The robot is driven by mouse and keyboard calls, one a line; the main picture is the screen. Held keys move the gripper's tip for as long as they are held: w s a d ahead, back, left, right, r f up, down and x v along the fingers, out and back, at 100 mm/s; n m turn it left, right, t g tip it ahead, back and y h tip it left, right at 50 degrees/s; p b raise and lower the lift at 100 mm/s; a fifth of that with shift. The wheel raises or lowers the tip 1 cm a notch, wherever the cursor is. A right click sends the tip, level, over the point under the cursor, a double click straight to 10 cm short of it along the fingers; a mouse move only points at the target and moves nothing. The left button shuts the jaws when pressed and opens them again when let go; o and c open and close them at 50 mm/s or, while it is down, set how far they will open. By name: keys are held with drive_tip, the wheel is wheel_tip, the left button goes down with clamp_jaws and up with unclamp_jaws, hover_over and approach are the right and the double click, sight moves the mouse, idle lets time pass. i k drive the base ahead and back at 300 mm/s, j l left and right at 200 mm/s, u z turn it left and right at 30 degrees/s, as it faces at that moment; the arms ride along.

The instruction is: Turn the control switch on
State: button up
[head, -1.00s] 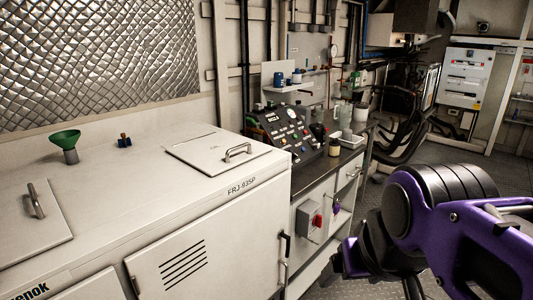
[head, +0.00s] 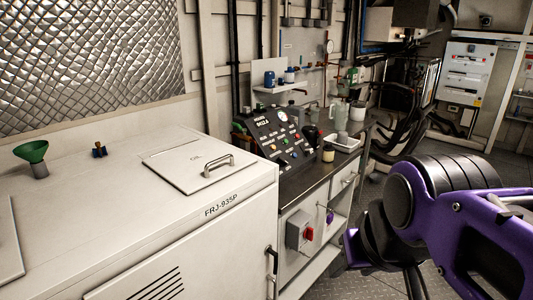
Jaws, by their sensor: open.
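A grey switch box with a red rotary switch (head: 308,234) is on the front of the white cabinet under the dark worktop, at the lower middle of the head view. The switch is too small to read its setting. A sloped black control panel (head: 280,137) with several coloured buttons and a white gauge stands on the worktop. My purple and black arm fills the lower right. My gripper (head: 385,262) is at its lower left end, partly hidden by the arm. It is open, to the right of the switch box and apart from it.
A large white chiller cabinet (head: 110,215) with a lidded hatch and a green funnel (head: 32,152) takes up the left. A white tray (head: 343,143) and containers stand on the worktop (head: 306,184).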

sight(281, 161)
drive_tip(key=i+l, duration=0.6)
drive_tip(key=i, duration=0.25)
